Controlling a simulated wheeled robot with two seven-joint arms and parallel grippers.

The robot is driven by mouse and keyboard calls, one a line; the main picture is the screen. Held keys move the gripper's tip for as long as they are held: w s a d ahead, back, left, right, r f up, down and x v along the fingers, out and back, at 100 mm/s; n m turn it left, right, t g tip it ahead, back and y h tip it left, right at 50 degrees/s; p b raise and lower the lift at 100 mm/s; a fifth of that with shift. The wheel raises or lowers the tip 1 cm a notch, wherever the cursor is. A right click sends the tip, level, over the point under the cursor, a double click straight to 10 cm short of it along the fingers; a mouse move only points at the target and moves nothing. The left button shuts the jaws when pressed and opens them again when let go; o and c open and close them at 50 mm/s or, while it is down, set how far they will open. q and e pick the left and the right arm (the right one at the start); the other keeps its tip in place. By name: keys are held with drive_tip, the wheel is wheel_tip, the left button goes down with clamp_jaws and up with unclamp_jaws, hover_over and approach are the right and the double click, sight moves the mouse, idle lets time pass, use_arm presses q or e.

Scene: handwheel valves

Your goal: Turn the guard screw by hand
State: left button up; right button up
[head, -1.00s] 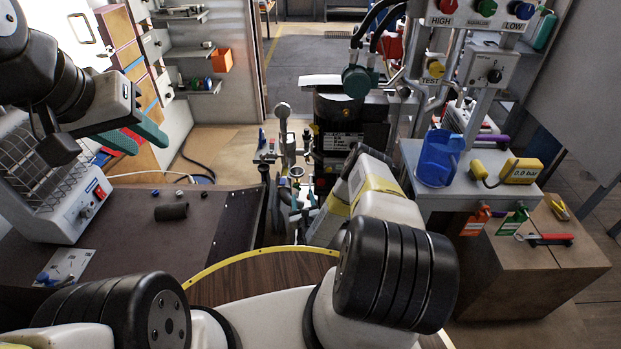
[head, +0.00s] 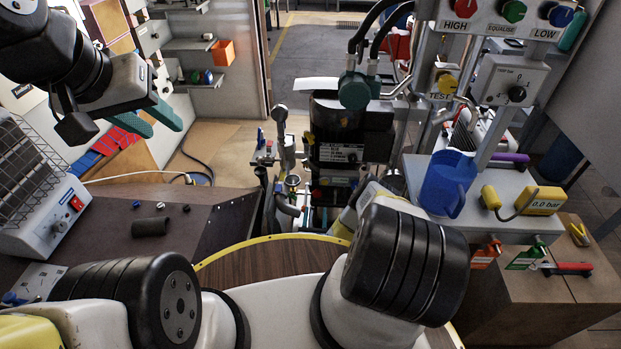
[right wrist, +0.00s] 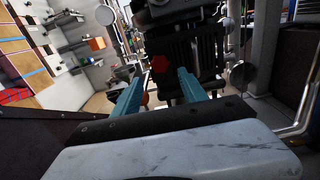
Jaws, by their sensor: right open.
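My right gripper (right wrist: 160,77) is open in the right wrist view, its two teal fingers apart with nothing between them. A red knob-like part (right wrist: 160,64) shows beyond the fingertips, on dark machinery; I cannot tell whether it is the guard screw. In the head view my right arm's black joint hides the right gripper. The dark pump-like unit (head: 338,135) stands ahead, with small fittings at its left. My left gripper (head: 164,127) is open and empty at the upper left, above the bench and away from the machinery. No guard screw can be clearly made out.
A panel (head: 510,12) with red, green and blue knobs stands at the right. Below it, a blue jug (head: 446,184) and a yellow gauge (head: 543,201) rest on a grey shelf.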

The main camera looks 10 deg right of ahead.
sight(317, 195)
drive_tip(key=x, duration=0.7)
drive_tip(key=shift+w+d, duration=0.15)
drive_tip(key=shift+w, duration=0.2)
drive_tip(key=shift+s, duration=0.1)
drive_tip(key=shift+c, duration=0.4)
drive_tip(key=c, duration=0.9)
